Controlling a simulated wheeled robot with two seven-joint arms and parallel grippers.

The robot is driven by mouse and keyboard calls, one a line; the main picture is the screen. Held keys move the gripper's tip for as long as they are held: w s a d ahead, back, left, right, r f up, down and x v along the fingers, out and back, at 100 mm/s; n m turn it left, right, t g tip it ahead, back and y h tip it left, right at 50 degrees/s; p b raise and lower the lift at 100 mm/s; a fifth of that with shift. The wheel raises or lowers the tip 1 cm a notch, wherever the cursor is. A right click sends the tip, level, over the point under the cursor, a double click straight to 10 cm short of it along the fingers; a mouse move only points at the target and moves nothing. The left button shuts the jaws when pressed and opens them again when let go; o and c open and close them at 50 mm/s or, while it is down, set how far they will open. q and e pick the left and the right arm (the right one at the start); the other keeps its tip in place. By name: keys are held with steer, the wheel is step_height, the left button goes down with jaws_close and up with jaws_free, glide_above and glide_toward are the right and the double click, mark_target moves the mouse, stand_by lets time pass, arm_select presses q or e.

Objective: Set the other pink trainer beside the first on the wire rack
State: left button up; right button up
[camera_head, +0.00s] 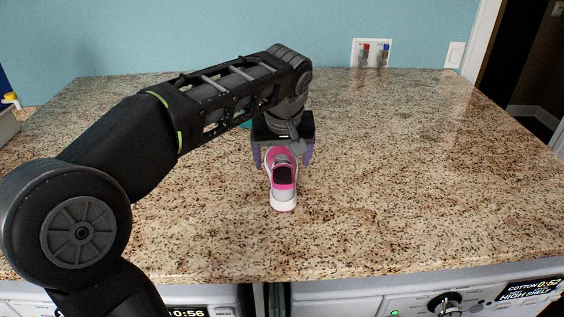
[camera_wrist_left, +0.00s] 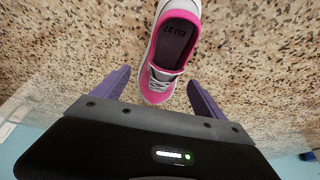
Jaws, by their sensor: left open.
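A pink and white trainer (camera_head: 283,183) stands upright on the speckled stone counter, its heel toward me in the head view. My left gripper (camera_head: 283,160) is above the trainer's toe end, open, with a purple finger on each side of it. In the left wrist view the trainer (camera_wrist_left: 167,50) has its toe between the two open fingers (camera_wrist_left: 157,93), with gaps on both sides. A label reading EU 27 shows inside it. I see no second trainer and no wire rack. My right gripper is not in view.
The granite counter (camera_head: 430,170) is clear on the right. A small part of a teal thing (camera_head: 245,125) shows behind my arm. A grey container edge (camera_head: 8,125) is at the far left. Wall taps (camera_head: 371,54) are at the back; machines with displays (camera_head: 440,300) stand under the front edge.

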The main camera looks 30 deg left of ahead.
mark_target(283, 183)
arm_select(q)
steer(key=v, duration=0.7)
steer(key=shift+d+r, duration=0.1)
steer(key=shift+r, duration=0.05)
steer(key=p+v, duration=0.1)
steer(key=v, duration=0.1)
steer(key=shift+s+r+p, duration=0.15)
steer(key=shift+r+p, duration=0.15)
steer(key=shift+p, duration=0.05)
